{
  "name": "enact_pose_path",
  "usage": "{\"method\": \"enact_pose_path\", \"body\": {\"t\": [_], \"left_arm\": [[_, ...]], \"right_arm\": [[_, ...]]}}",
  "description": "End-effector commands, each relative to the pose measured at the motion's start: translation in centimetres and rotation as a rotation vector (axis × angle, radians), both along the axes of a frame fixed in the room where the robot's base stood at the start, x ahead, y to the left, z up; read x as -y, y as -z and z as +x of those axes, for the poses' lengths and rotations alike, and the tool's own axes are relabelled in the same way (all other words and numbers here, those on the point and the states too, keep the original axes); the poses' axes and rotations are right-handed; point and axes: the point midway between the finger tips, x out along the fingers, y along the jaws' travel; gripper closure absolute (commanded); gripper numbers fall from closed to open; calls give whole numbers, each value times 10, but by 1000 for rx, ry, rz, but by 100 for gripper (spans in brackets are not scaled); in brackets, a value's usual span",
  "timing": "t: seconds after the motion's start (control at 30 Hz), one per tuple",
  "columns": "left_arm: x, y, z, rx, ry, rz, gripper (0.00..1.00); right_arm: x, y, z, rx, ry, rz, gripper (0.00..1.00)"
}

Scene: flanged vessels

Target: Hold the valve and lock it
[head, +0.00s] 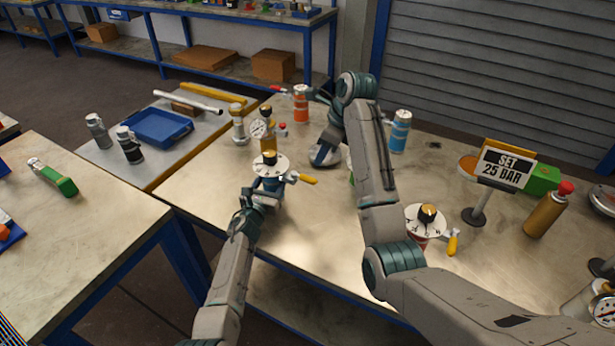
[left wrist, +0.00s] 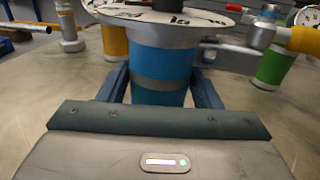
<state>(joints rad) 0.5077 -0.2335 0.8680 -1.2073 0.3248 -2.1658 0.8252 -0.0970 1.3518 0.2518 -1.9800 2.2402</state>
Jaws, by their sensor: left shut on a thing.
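A blue flanged vessel (head: 270,184) stands on the workbench. It carries a white lettered dial (head: 268,163) with a dark knob, and a side valve with a yellow handle (head: 304,179) pointing right. My left gripper (left wrist: 160,88) is shut around the vessel's blue body, below the dial; the dial is cut off at the top in the left wrist view. The yellow handle also shows there (left wrist: 300,39). My right gripper (head: 325,152) is beyond and right of the blue vessel, apart from the yellow handle; its jaws cannot be made out.
A red vessel (head: 424,226) with a similar dial stands right of my right arm. A green vessel (left wrist: 275,66) is close behind the yellow handle. A sign reading "SET 25 BAR" (head: 505,168) stands right. The bench front is clear.

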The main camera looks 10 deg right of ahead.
Motion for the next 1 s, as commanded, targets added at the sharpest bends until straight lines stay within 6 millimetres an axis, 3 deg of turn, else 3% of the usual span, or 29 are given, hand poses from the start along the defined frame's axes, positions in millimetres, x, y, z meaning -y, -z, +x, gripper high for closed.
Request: {"method": "enact_pose_path", "body": {"t": [0.2,0.37,0.53,0.7,1.0], "left_arm": [[0,1,0,-2,0,1,89],[0,1,0,-2,0,1,89],[0,1,0,-2,0,1,89],[0,1,0,-2,0,1,89],[0,1,0,-2,0,1,89]], "right_arm": [[0,3,0,10,-5,6,60],[2,27,-1,107,-52,56,60],[6,62,-7,337,-136,151,60],[12,83,-26,604,-190,226,60],[30,84,-65,955,-188,266,60]]}}
